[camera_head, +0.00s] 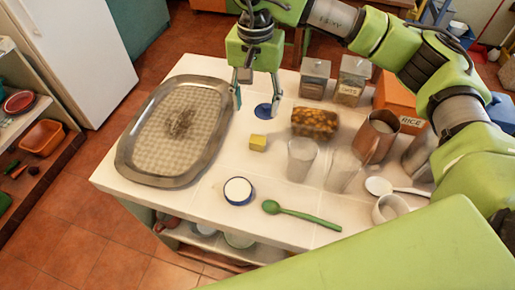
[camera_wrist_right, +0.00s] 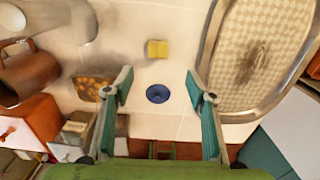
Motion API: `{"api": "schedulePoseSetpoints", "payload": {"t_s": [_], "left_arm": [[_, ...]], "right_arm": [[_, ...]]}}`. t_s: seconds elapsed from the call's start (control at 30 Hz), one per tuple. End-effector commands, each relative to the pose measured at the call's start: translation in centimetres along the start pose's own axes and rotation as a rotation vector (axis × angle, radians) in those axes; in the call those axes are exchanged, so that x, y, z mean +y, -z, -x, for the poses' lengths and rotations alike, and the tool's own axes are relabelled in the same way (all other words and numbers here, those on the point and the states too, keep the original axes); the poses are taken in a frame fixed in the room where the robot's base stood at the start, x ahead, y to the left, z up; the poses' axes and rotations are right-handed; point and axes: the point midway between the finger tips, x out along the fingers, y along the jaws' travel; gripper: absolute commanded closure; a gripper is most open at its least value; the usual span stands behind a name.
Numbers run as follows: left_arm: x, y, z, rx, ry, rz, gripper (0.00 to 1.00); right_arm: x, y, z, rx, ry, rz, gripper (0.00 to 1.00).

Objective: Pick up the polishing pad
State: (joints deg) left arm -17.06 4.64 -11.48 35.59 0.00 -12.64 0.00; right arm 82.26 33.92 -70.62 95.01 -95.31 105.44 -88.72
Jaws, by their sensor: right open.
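The polishing pad appears to be the round blue disc (camera_head: 263,111) lying flat on the white tabletop, right of the oval tray. In the right wrist view the blue disc (camera_wrist_right: 158,94) is dark-centred and lies between the two fingers, touching neither. My right gripper (camera_head: 257,99) is open and empty, pointing down above the disc; it also shows in the right wrist view (camera_wrist_right: 157,82). My left gripper is not in view.
A metal tray (camera_head: 206,154) is left of the disc. A yellow block (camera_head: 258,143) and a brown-filled container (camera_head: 315,123) are close by. Two jars (camera_head: 315,79) stand behind, with glasses (camera_head: 301,160) and a copper jug (camera_head: 376,137) at right. A green spoon (camera_head: 305,215) lies in front.

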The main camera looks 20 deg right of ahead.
Motion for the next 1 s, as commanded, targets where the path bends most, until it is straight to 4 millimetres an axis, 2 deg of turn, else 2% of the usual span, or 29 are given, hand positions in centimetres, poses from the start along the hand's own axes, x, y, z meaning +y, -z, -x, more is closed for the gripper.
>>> {"api": "schedulePoseSetpoints", "payload": {"t_s": [0.17, 0.4, 0.6, 0.73, 0.87, 1.0], "left_arm": [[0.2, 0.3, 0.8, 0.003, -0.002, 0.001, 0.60], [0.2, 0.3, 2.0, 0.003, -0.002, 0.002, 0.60], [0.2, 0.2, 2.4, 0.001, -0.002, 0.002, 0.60], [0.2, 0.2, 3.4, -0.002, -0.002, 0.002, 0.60], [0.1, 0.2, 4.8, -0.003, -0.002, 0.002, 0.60], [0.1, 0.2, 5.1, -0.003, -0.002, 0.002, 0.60]], "right_arm": [[0.2, -0.1, -2.4, -0.004, -0.005, -0.001, 0.49], [0.1, -0.1, -6.8, -0.003, -0.003, -0.001, 0.49], [0.1, 0.0, -8.5, 0.000, 0.000, 0.001, 0.49], [0.3, -0.1, -9.5, -0.004, -0.003, 0.000, 0.49], [0.5, -0.2, -11.2, -0.004, -0.005, -0.001, 0.49], [0.5, -0.1, -13.1, -0.002, -0.002, -0.001, 0.49]]}}
